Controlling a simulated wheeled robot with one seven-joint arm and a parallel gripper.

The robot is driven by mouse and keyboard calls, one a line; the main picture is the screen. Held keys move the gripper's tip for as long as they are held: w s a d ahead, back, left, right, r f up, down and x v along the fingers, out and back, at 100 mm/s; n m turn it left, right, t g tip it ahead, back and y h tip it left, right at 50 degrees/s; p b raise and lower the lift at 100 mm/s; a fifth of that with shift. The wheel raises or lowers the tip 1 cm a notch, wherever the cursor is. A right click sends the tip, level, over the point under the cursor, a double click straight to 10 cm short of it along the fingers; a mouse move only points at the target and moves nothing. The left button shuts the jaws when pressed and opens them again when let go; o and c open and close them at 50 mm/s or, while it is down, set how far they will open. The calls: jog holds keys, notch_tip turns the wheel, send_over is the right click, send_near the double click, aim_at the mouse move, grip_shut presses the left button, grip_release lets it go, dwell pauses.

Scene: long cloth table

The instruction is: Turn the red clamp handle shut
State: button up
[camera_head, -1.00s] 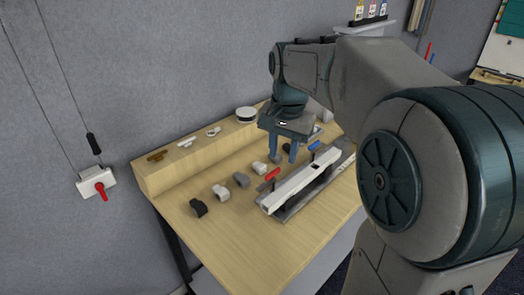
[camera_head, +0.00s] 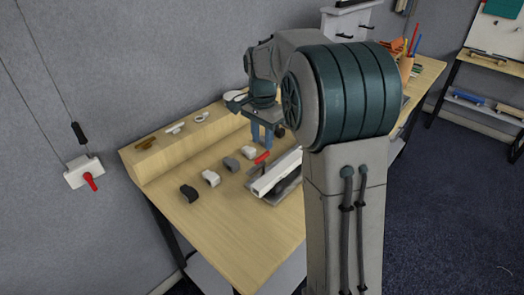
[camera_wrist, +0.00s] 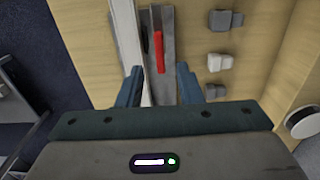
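In the wrist view my gripper (camera_wrist: 173,84) is open and empty. No contact with the handle shows. My arm hides the far part of the fixture in the head view.
Several grey, white and black blocks (camera_head: 211,178) stand in a row left of the fixture. A raised wooden shelf (camera_head: 165,153) with small parts runs along the wall. A wall box with a red lever (camera_head: 88,182) hangs at left. The table's front left is clear.

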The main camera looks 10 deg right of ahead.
aim_at(262, 155)
notch_tip(262, 155, down, 5)
jog(key=shift+f, duration=0.1)
dwell(0.3)
grip_shut()
